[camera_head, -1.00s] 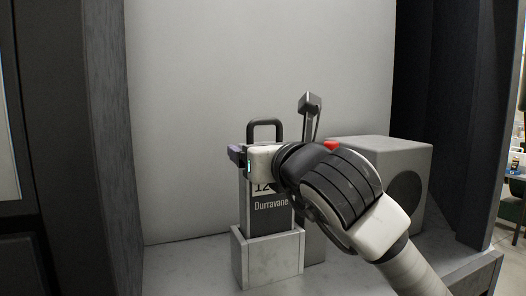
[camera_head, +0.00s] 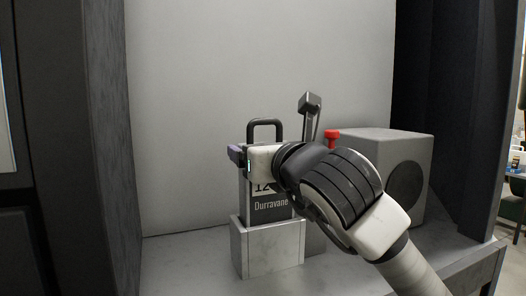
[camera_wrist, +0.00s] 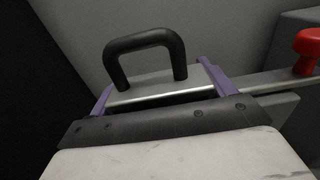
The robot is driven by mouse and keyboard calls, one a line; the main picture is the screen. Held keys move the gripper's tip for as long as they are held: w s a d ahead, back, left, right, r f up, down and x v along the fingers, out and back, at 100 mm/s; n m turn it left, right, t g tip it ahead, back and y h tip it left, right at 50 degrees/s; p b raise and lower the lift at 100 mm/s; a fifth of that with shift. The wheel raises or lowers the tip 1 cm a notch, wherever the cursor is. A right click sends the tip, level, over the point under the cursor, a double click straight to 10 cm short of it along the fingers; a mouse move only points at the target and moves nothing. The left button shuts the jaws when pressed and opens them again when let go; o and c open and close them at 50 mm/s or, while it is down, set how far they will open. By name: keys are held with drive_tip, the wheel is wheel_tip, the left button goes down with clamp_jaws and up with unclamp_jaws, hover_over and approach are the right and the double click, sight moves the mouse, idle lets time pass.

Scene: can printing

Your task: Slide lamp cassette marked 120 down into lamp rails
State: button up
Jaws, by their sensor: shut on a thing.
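The lamp cassette (camera_head: 270,207) is a dark grey upright block with a black loop handle on top. Its label shows "Durravane" and a partly covered number beginning "12". Its lower part is inside the pale grey box-like lamp rails (camera_head: 268,250), and its upper part stands above their rim. My gripper (camera_head: 240,157) is shut on the cassette below the handle. In the wrist view the purple fingers (camera_wrist: 155,92) lie at both ends of the cassette top, with the black handle (camera_wrist: 145,45) between them. The cassette's bottom is hidden inside the rails.
A lever with a grey block head (camera_head: 309,103) stands behind my gripper. A red knob (camera_head: 332,135) and a grey housing with a dark round opening (camera_head: 405,190) are to the right. Dark side walls bound the bay; the shelf left of the rails is clear.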

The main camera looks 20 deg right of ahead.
drive_tip(key=shift+f+b, duration=1.55)
drive_tip(key=shift+b, duration=0.05)
drive_tip(key=o, duration=1.9)
drive_tip(key=s+b, duration=0.2)
drive_tip(key=s, duration=1.2)
drive_tip(key=shift+d, duration=0.1)
